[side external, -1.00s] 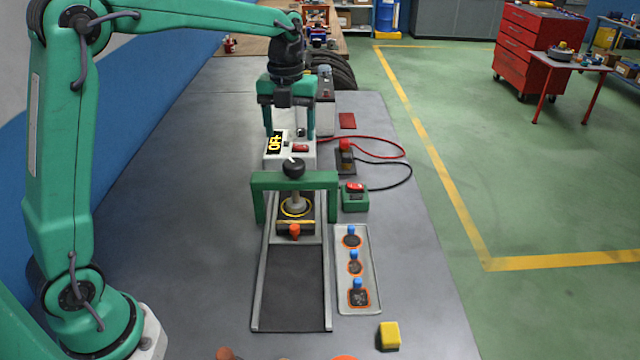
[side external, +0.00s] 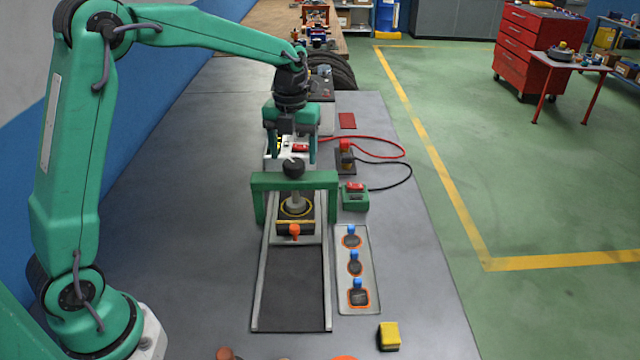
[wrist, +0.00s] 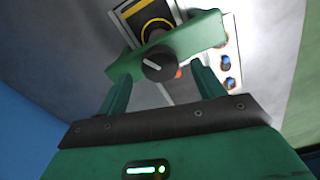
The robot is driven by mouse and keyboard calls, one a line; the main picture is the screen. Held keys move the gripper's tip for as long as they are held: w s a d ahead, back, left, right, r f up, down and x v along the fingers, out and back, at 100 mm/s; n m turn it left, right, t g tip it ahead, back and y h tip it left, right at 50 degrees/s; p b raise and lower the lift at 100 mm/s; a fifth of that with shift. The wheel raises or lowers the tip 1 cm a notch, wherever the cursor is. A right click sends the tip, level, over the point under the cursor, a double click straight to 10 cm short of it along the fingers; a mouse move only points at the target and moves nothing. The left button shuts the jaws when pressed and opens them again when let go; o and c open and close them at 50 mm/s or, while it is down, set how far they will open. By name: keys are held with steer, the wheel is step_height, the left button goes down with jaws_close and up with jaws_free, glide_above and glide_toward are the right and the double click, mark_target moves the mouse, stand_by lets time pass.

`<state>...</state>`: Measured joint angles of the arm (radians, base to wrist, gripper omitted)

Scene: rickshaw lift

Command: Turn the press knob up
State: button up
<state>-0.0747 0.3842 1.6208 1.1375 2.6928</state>
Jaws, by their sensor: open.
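The press knob (side external: 293,167) is black and round and sits on top of the green press bridge (side external: 265,183). In the wrist view the knob (wrist: 158,66) shows a pale pointer mark and lies just beyond the fingertips, roughly between them. My gripper (side external: 291,160) is open, fingers pointing down, just behind and around the height of the knob in the side view; I cannot tell whether a finger touches it. My gripper (wrist: 160,82) also shows open and empty in the wrist view. Below the bridge, a grey press stem (side external: 296,202) stands over a yellow-ringed plate.
A white box (side external: 272,160) stands behind my gripper, partly hidden. To the right are a red-and-green button box (side external: 354,196), cables and a tray (side external: 372,300) with several blue-knobbed pieces. A yellow block (side external: 389,336) lies in front. The left tabletop is clear.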

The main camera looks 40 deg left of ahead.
steer(key=shift+f, duration=1.25)
steer(key=c, duration=1)
